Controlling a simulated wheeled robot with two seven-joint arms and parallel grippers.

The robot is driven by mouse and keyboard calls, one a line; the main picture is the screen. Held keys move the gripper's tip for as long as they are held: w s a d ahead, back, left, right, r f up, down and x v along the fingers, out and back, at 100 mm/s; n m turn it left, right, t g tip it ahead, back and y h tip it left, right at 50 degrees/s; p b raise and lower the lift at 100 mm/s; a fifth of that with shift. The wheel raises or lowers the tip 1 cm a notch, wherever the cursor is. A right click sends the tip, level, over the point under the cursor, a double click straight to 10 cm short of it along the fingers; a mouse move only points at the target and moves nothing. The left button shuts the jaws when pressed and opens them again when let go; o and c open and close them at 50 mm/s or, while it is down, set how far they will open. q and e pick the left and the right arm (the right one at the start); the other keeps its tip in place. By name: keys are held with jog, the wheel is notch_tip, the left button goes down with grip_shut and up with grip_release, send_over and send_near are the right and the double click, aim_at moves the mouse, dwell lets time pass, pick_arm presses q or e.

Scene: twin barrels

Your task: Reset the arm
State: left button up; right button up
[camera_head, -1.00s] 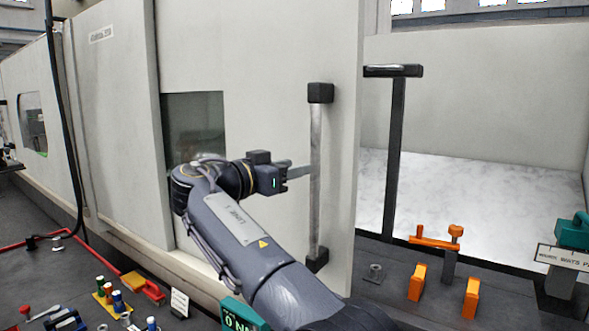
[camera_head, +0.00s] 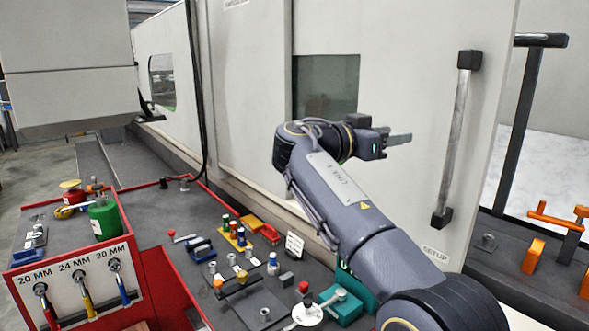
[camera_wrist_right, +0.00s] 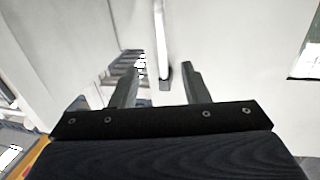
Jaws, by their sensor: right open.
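My right arm (camera_head: 345,195) reaches up from the lower right in the head view, bent at its elbow. My right gripper (camera_head: 408,139) is in front of the pale machine door, left of its vertical bar handle (camera_head: 459,140) and apart from it in that view. In the right wrist view the two fingers (camera_wrist_right: 158,82) are spread with nothing between them at the tips. The handle (camera_wrist_right: 160,45) shows beyond them, with its dark lower mount near the fingers. My left gripper is not in view.
A red-edged bench (camera_head: 160,215) with tools, bottles and small parts lies below left. A holder with several hanging wrenches (camera_head: 82,280) stands at its front. Orange clamps (camera_head: 533,256) and a dark post (camera_head: 521,125) stand right of the door. Floor shows at far left.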

jog(key=s+d+f+n+g+y, duration=0.1)
jog(key=s+d+f+n+y, duration=0.35)
jog(key=d+f, duration=0.3)
jog(key=s+d+f+n+g+y, duration=0.1)
jog(key=s+d+f+n+y, duration=0.2)
jog(key=s+d+f+y, duration=0.35)
jog(key=s+a+f+n+y, duration=0.1)
jog(key=s+a+f+y, duration=0.3)
jog(key=s+f, duration=0.7)
jog(key=s+a+f+n+y, duration=0.2)
jog(key=s+a+f+y, duration=0.2)
jog(key=s+a+f, duration=0.4)
jog(key=s+f, duration=0.3)
jog(key=s, duration=0.4)
jog(key=shift+g+y, duration=0.3)
jog(key=shift+y, duration=0.1)
jog(key=shift+s+a+n, duration=0.1)
jog(key=shift+n, duration=0.15)
